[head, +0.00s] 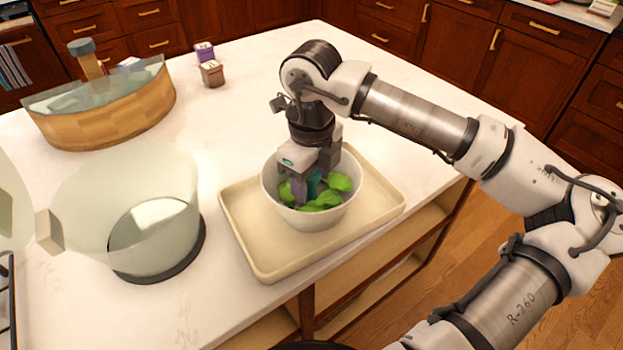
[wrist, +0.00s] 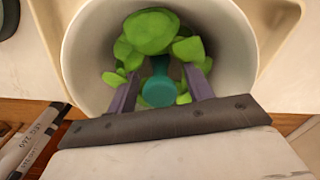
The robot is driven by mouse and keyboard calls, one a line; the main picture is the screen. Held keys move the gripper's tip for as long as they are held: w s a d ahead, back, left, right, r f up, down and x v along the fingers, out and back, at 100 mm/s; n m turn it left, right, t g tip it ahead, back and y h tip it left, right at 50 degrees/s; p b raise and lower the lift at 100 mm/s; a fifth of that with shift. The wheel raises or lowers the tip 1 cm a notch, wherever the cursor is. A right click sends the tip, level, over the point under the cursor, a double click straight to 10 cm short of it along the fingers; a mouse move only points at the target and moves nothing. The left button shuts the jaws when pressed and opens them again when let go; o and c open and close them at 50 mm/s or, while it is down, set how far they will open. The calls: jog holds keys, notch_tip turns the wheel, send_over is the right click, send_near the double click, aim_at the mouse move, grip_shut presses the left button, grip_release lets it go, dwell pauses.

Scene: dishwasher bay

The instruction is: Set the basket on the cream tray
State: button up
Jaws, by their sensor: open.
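The white, round, bowl-like basket (head: 310,214) stands upright on the cream tray (head: 262,262), toward its middle. Green leafy pieces (head: 339,182) lie in it, and they also show in the wrist view (wrist: 150,32). My gripper (head: 306,188) points down into the basket. In the wrist view the two fingers (wrist: 160,84) are apart, on either side of a teal round-ended piece (wrist: 158,90) in the middle of the basket. I cannot tell whether the fingers touch it. The basket's white wall (wrist: 84,55) curves round the fingers; its underside is hidden.
A clear bowl (head: 130,205) with a dark base stands left of the tray. A wooden oval container (head: 105,118) with a glassy top is at the back left. Purple (head: 204,52) and brown (head: 212,74) small boxes stand behind. The counter's edge runs close to the tray's right.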

notch_tip(320, 180, up, 12)
jog(key=b, duration=0.2)
jog(key=shift+r, duration=0.15)
dwell(0.6)
